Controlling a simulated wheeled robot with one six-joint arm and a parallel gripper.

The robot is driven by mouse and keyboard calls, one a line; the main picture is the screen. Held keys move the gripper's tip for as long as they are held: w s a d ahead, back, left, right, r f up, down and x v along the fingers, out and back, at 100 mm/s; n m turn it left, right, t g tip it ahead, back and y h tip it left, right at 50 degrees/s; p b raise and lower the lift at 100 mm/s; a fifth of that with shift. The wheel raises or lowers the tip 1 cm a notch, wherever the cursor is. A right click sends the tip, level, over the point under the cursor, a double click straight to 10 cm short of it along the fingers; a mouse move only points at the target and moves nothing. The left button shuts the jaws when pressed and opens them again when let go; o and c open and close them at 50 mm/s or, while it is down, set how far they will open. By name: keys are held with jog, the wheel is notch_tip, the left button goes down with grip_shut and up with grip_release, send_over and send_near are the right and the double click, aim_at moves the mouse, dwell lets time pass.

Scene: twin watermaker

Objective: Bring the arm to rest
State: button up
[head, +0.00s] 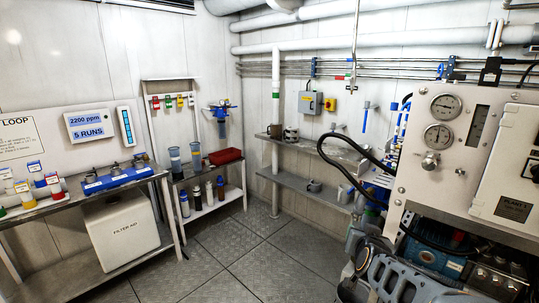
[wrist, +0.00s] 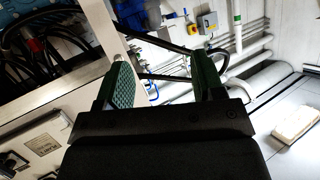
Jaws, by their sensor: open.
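My gripper (wrist: 165,85) shows in the wrist view with its two green-padded fingers apart and nothing between them. Beyond the fingers are a black hose, blue parts and grey pipes. The gripper is near the machine panel (wrist: 50,140), which fills the left of the wrist view. In the head view my arm shows in part at the lower right, in front of the white gauge panel (head: 455,150); I cannot make out the gripper's fingers there.
The gauge panel with a black hose (head: 335,165) stands at the right. Wall shelves (head: 305,185) hold cups. A bench (head: 70,200) with bottles and a blue tray stands left, above a white filter box (head: 120,235). The middle floor (head: 225,255) is clear.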

jog(key=s+a+n+g+y+p, duration=0.1)
jog(key=s+a+g, duration=0.3)
jog(key=s, duration=0.5)
jog(key=s+a+n+g+y+p, duration=0.2)
jog(key=s+a+n+g+p, duration=0.2)
jog(key=s, duration=0.6)
jog(key=shift+a+f+g+y+p, duration=0.3)
jog(key=shift+a+g, duration=0.2)
jog(key=shift+g, duration=0.4)
dwell(1.5)
